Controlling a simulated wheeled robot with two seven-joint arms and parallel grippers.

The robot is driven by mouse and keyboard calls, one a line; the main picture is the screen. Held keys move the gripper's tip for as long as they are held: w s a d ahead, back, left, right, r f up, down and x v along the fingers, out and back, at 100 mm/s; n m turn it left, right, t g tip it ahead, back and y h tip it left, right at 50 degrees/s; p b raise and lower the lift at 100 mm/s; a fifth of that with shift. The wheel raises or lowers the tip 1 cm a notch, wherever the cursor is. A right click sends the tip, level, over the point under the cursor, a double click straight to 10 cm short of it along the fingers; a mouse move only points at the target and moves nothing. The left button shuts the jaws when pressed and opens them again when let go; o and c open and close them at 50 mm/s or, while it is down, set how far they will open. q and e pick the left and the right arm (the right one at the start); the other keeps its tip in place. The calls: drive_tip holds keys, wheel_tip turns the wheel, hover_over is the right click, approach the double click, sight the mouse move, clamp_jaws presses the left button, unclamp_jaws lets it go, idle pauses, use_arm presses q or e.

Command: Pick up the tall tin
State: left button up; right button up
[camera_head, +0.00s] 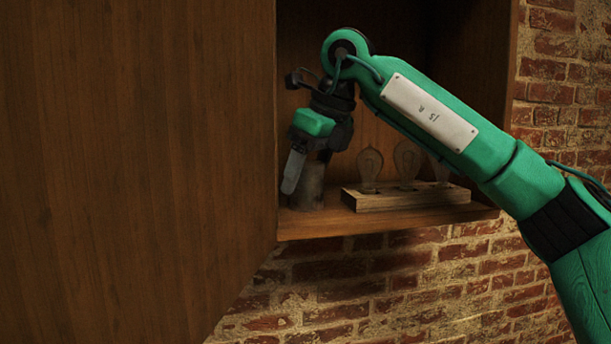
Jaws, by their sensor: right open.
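The tall tin (311,186) is a dull grey cylinder standing upright on the cabinet shelf, at the left end near the open door. My right gripper (307,172) points down at it from above. One pale finger shows in front of the tin's left side. My left gripper is not in view.
A wooden block (410,198) holding several glass bulbs stands on the shelf (380,223) right of the tin. A large wooden door (130,150) fills the left side. Brick wall (400,290) lies below and right of the cabinet.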

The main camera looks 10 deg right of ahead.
drive_tip(key=shift+x, duration=1.15)
drive_tip(key=c, duration=0.8)
